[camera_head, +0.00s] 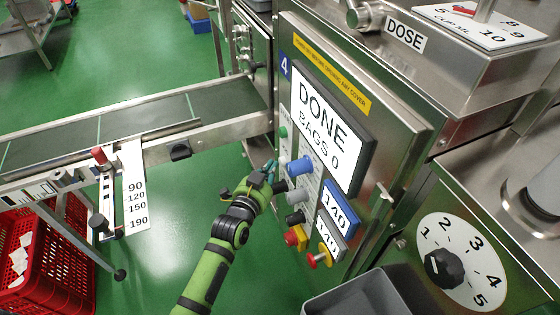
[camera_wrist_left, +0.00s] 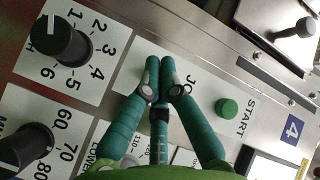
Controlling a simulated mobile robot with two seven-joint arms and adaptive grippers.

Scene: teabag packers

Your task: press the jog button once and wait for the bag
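The jog label, partly covered so only "JO" reads (camera_wrist_left: 186,86), is on the machine's panel in the left wrist view. My left gripper (camera_wrist_left: 160,64) has its two green fingers together with nothing seen between them. The fingers lie over the panel beside that label and hide what is under them, so the jog button and any contact cannot be made out. In the head view the left gripper (camera_head: 270,172) is at the panel's left edge, beside a blue button (camera_head: 299,166). The display (camera_head: 326,121) reads "DONE BAGS 0". No bag shows at the panel. My right gripper is not in view.
A green START button (camera_wrist_left: 226,108) is right of the fingers; black knobs (camera_wrist_left: 62,42) are left. Red and yellow buttons (camera_head: 319,259) sit low on the panel. A conveyor (camera_head: 130,112) runs left, above a red crate (camera_head: 60,262). A grey bin (camera_head: 358,292) stands below.

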